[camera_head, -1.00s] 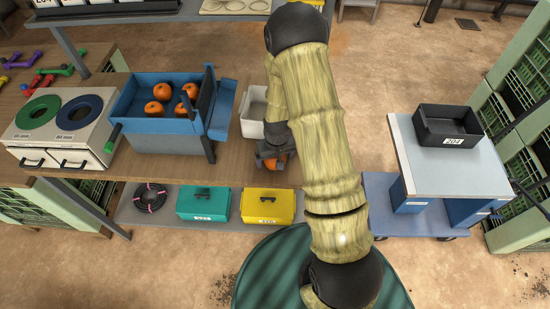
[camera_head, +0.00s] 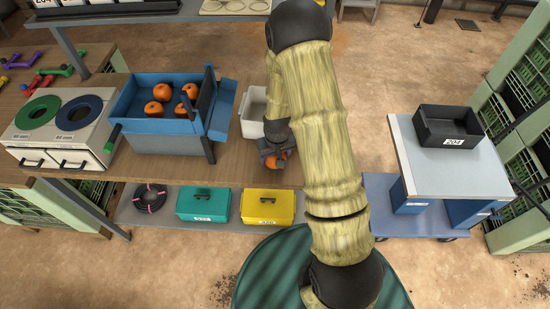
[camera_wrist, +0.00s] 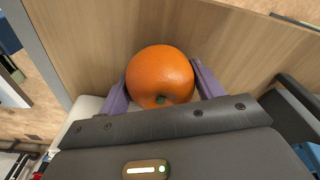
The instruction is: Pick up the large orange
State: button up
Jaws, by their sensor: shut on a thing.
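A large orange (camera_wrist: 160,72) sits between the two purple fingers of my gripper (camera_wrist: 163,88) in the wrist view, with its green stem end facing the camera. The fingers press on it from both sides. In the head view my gripper (camera_head: 275,158) is over the right end of the wooden bench, and part of the orange (camera_head: 283,154) shows there. My arm and gripper hide the rest of it. I cannot tell whether it touches the bench. Several other oranges (camera_head: 162,91) lie in a blue bin (camera_head: 150,137) to the left.
A white container (camera_head: 252,122) stands just behind my gripper. A white unit with green and blue rings (camera_head: 60,140) is at the bench's left. A black bin (camera_head: 447,125) sits on a cart at right. Teal (camera_head: 203,204) and yellow (camera_head: 267,207) boxes are below.

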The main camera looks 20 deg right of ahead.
notch_tip(320, 180, up, 9)
jog(key=shift+f+b, duration=0.1)
jog(key=shift+b, duration=0.65)
